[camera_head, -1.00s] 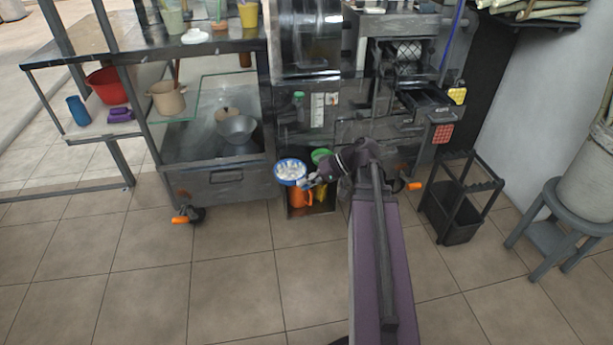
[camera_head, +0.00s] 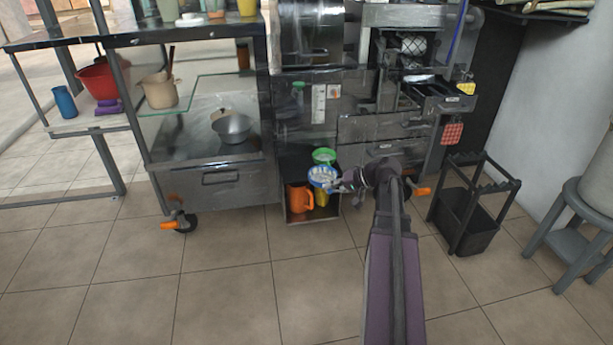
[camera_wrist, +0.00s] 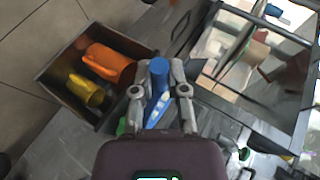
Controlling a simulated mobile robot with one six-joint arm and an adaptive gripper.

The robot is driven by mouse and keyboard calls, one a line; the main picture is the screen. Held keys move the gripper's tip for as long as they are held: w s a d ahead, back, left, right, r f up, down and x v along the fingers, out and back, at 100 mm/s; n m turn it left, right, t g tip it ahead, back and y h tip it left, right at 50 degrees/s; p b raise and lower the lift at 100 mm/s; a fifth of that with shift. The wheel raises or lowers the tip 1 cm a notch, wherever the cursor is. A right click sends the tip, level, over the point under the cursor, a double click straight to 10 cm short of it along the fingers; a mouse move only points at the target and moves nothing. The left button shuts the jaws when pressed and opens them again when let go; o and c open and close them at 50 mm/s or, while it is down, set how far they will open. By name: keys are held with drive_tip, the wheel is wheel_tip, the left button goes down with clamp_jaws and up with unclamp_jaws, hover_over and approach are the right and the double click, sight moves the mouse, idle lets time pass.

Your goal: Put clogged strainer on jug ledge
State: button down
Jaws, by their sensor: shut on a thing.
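The clogged strainer (camera_head: 320,175), with a blue rim and white matter in its bowl, is in the middle of the head view. My gripper (camera_head: 338,185) is shut on it from the right. In the wrist view my gripper (camera_wrist: 161,70) has its fingers around a blue part of the strainer (camera_wrist: 158,76); its bowl is not clear there. The strainer appears in front of or above a yellow jug (camera_head: 322,198), beside an orange jug (camera_head: 299,198); I cannot tell whether it touches anything. The wrist view shows the orange jug (camera_wrist: 112,63) and yellow jug (camera_wrist: 84,91) apart from it.
The jugs stand in a low open compartment (camera_head: 300,219) between the cart and press. A green strainer (camera_head: 324,155) is just behind the held one. A black rack (camera_head: 468,212) and grey stool (camera_head: 572,240) stand right. The tiled floor in front is clear.

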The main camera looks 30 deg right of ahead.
drive_tip(key=shift+w+d+f+b, duration=0.25)
drive_tip(key=shift+d+f+b, duration=0.15)
drive_tip(key=shift+d+f, duration=0.25)
drive_tip(key=shift+w, duration=0.1)
drive_tip(key=w+a+f+b, duration=0.1)
drive_tip(key=w+a, duration=0.1)
drive_tip(key=w, duration=1.2)
drive_tip(key=shift+a+f, duration=0.25)
drive_tip(key=shift+a, duration=0.15)
drive_tip(key=shift+w, duration=0.15)
drive_tip(key=shift+w+a+f+b, duration=0.1)
drive_tip(key=shift+w+f+b, duration=0.2)
drive_tip(key=shift+f+b, duration=0.7)
drive_tip(key=shift+w+f+b, duration=0.3)
drive_tip(key=shift+f+b, duration=0.55)
drive_tip(key=shift+b, duration=0.15)
